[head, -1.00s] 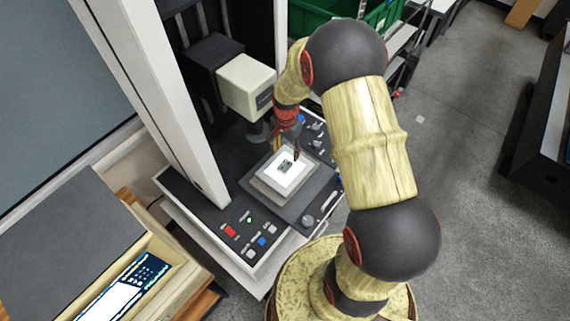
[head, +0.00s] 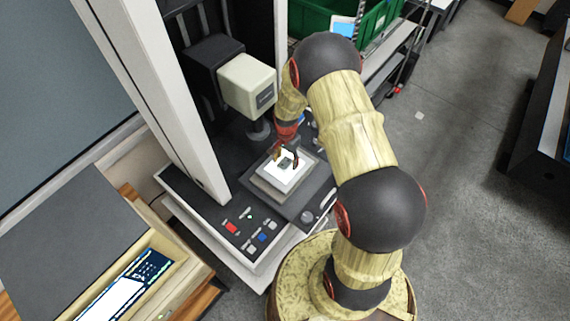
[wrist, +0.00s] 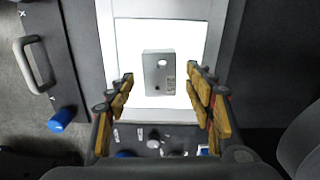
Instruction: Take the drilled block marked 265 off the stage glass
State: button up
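The drilled block (wrist: 158,72) is a small grey block with a large hole near one end, a small hole near the other and a small label too fine to read. It lies on the bright white stage glass (wrist: 203,42). In the head view the block (head: 286,162) is a small dark shape on the lit glass (head: 282,178). My gripper (wrist: 160,83) is open, its two yellow-padded fingers apart on either side of the block's near end, not touching it. In the head view my gripper (head: 286,156) hangs over the glass.
The camera head (head: 247,84) of the machine hangs close behind my gripper, beside the white column (head: 160,100). Coloured buttons (head: 250,236) line the machine's front. A green bin (head: 310,22) stands behind. A blue knob (wrist: 61,120) and a grey handle (wrist: 34,65) lie left of the stage.

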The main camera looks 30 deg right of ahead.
jog(key=shift+c, duration=1.2)
jog(key=c, duration=1)
jog(key=shift+r, duration=0.15)
